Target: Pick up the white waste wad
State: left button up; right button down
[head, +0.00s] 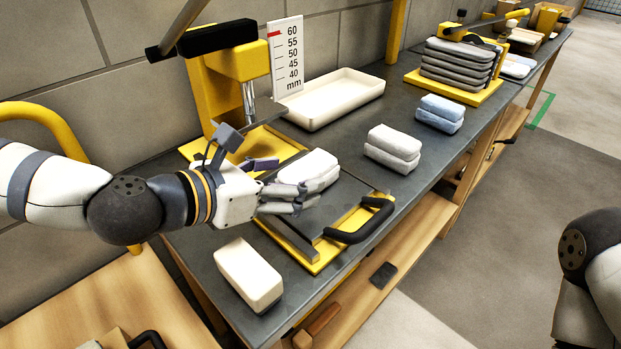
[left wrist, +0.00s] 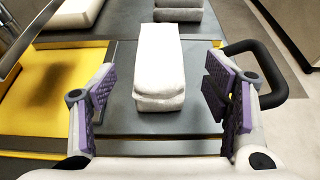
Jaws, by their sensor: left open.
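A white wad (head: 316,171) lies on the grey plate of the yellow-edged press on the bench, with a seam or second layer along its side. It also shows upright in the middle of the left wrist view (left wrist: 160,65). My left gripper (head: 278,186) is open at its near end. In the left wrist view its purple-padded fingers (left wrist: 160,102) stand apart to either side of the wad's near end, with gaps on both sides. The near finger hides part of the wad in the head view. My right gripper is out of view.
A black handle (head: 362,222) curves up at the plate's right. A lone white block (head: 248,276) lies at the near bench edge. A white stack (head: 392,148), a blue stack (head: 440,113) and a cream tray (head: 333,97) stand farther back. The press head (head: 219,38) overhangs behind.

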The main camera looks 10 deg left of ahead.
aim_at(303, 168)
pick_arm(q)
jog(key=x, duration=0.2)
jog(key=r+x, duration=0.1)
jog(key=x, duration=0.1)
jog(key=shift+w+d+f, duration=0.1)
jog(key=shift+w+d, duration=0.25)
jog(key=shift+w, duration=0.1)
jog(key=shift+c, duration=0.6)
jog(key=c, duration=1.3)
